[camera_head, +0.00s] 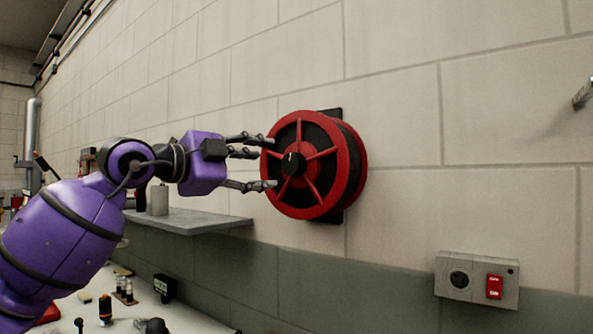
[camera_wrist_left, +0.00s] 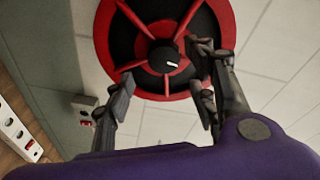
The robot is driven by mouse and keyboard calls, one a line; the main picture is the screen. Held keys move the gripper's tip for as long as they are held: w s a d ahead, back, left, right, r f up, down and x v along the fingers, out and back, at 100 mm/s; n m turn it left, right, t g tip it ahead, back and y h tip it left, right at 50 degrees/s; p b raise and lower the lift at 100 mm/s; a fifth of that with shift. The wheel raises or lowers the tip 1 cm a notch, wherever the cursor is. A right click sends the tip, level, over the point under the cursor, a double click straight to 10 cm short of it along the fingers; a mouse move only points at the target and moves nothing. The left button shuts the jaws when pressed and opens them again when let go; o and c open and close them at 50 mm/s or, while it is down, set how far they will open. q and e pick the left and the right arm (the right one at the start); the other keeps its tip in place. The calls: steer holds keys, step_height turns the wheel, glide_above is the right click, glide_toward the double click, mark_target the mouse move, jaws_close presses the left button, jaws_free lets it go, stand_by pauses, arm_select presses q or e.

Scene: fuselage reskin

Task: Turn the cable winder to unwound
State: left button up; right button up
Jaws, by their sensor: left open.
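The cable winder (camera_head: 352,158) is a red spoked reel with a black drum, fixed to the wall by a black bracket. At its centre is a black knob (camera_head: 293,164) with a white mark. My left gripper (camera_head: 268,163) is open, its fingers pointing at the reel's face near the rim and knob. In the left wrist view the winder (camera_wrist_left: 225,20) fills the top middle, and its knob (camera_wrist_left: 163,56) lies between the open fingers (camera_wrist_left: 160,95). No finger is closed on the knob. Whether a fingertip touches the reel I cannot tell. My right gripper is not in view.
A grey shelf (camera_head: 190,221) juts from the wall below my left arm. A bench (camera_head: 190,318) with small items lies at the lower left. A grey box with a red switch (camera_head: 477,280) is on the wall at the lower right. The wall right of the winder is mostly clear.

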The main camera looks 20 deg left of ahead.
mark_target(289, 167)
arm_select(q)
steer(key=p+x, duration=0.1)
steer(key=x, duration=0.6)
steer(key=shift+w+d+r, duration=0.1)
steer(key=shift+d, duration=0.05)
steer(key=c, duration=1.1)
